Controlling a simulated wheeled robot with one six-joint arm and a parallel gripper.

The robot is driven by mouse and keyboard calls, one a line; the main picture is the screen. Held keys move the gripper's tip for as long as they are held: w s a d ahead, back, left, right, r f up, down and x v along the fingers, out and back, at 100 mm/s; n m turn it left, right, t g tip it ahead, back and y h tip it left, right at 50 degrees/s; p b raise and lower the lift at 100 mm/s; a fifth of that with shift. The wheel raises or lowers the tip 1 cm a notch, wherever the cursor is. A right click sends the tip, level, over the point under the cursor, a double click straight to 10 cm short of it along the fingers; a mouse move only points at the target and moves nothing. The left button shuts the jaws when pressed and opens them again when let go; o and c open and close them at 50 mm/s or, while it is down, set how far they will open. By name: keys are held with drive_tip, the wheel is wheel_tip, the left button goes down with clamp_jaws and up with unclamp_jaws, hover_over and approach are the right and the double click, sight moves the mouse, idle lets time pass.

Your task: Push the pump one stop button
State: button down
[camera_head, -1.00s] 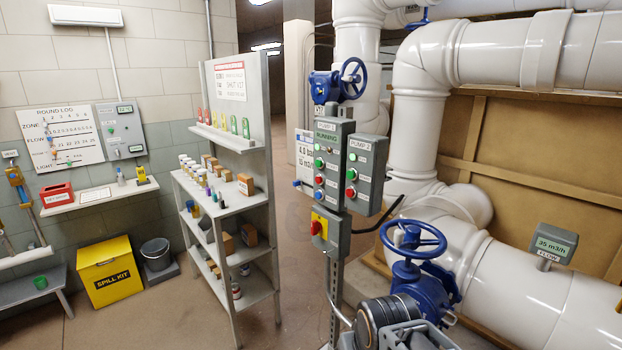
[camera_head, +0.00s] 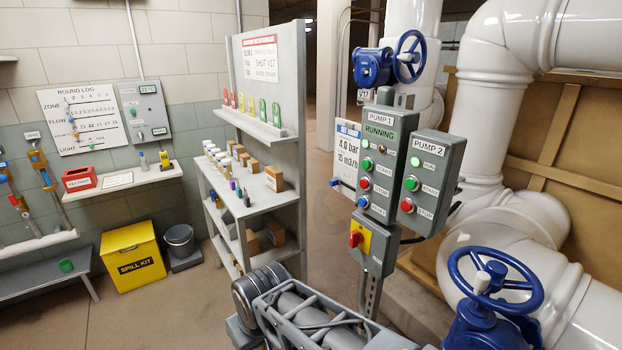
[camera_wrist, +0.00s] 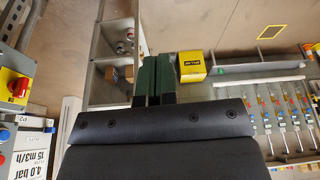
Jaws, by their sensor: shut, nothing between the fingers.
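The grey PUMP 1 box (camera_head: 388,148) stands on a post right of the shelf in the head view, with a RUNNING display. Its red stop button (camera_head: 364,184) sits between a green start button (camera_head: 367,164) and a blue button (camera_head: 362,202). The PUMP 2 box (camera_head: 430,170) is just right of it, with its own red stop button (camera_head: 407,205). My gripper (camera_wrist: 152,78) shows in the wrist view, its dark green fingers together and empty. In the head view my arm is low, in front of the post.
A red switch on a yellow plate (camera_head: 361,237) is below PUMP 1; it also shows in the wrist view (camera_wrist: 17,86). A blue handwheel valve (camera_head: 495,280) and white pipes are at right. The shelf (camera_head: 295,180) and yellow spill kit (camera_head: 133,258) are at left.

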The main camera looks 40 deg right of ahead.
drive_tip(key=w+d+r+m+t+h+p, duration=0.1)
drive_tip(key=w+d+r+t+h, duration=0.2)
drive_tip(key=w+d, duration=0.5)
drive_tip(key=w+d+r+m+t+h+p, duration=0.1)
drive_tip(key=w+d+r+t, duration=0.1)
drive_tip(key=w+d+t, duration=0.6)
drive_tip(key=d+r+m+h, duration=0.1)
drive_tip(key=d+r+h, duration=0.2)
drive_tip(key=d+h, duration=0.3)
drive_tip(key=d+r+m+g+h+p, duration=0.1)
drive_tip(key=d+r+m+h, duration=0.1)
drive_tip(key=d+h, duration=0.5)
drive_tip(key=d, duration=0.5)
drive_tip(key=shift+w+d+r, duration=0.15)
drive_tip(key=shift+w+r, duration=0.15)
drive_tip(key=shift+r, duration=0.1)
